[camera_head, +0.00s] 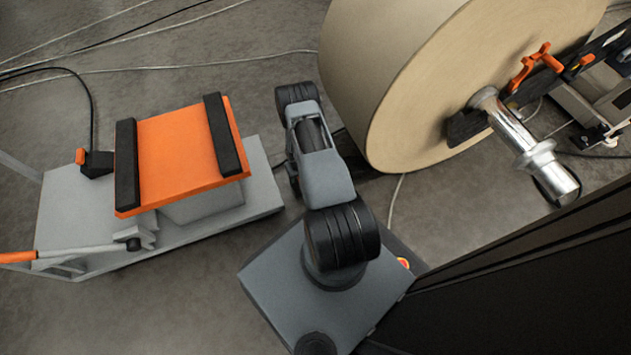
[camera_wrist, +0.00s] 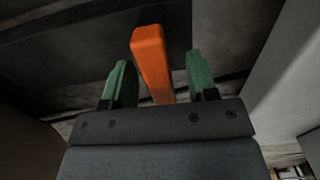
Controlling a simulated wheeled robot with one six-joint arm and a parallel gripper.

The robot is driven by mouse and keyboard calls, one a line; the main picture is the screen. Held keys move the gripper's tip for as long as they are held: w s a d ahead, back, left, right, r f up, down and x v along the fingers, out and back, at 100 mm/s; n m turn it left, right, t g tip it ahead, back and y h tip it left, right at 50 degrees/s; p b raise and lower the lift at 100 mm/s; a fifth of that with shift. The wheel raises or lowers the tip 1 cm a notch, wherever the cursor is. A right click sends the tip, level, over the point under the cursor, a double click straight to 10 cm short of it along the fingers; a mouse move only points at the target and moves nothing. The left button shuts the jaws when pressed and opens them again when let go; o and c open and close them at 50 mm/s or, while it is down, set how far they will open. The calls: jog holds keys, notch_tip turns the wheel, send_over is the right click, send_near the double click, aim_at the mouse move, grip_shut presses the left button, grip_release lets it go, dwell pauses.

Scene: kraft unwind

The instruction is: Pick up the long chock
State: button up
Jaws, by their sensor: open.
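In the wrist view my gripper (camera_wrist: 159,62) is open, with its two green fingers spread. An upright orange bar (camera_wrist: 152,62) stands between the fingers, with a gap on each side. It looks like the handle of the long chock; a broad dark face (camera_wrist: 85,55) lies behind it, and I cannot tell whether this is the chock's body. In the head view my arm reaches up beside the big paper roll. My fingers and the orange bar are hidden there behind the arm.
The kraft roll (camera_head: 410,75) stands to the right of my arm, with a shiny shaft (camera_head: 520,140) at its core. A grey cart with an orange platform (camera_head: 180,150) and black side bars stands at left. Cables (camera_head: 190,68) cross the floor.

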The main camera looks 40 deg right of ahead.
jog(key=shift+r, duration=0.1)
jog(key=shift+c, duration=0.4)
jog(key=c, duration=0.9)
grip_shut()
jog(key=shift+r, duration=0.1)
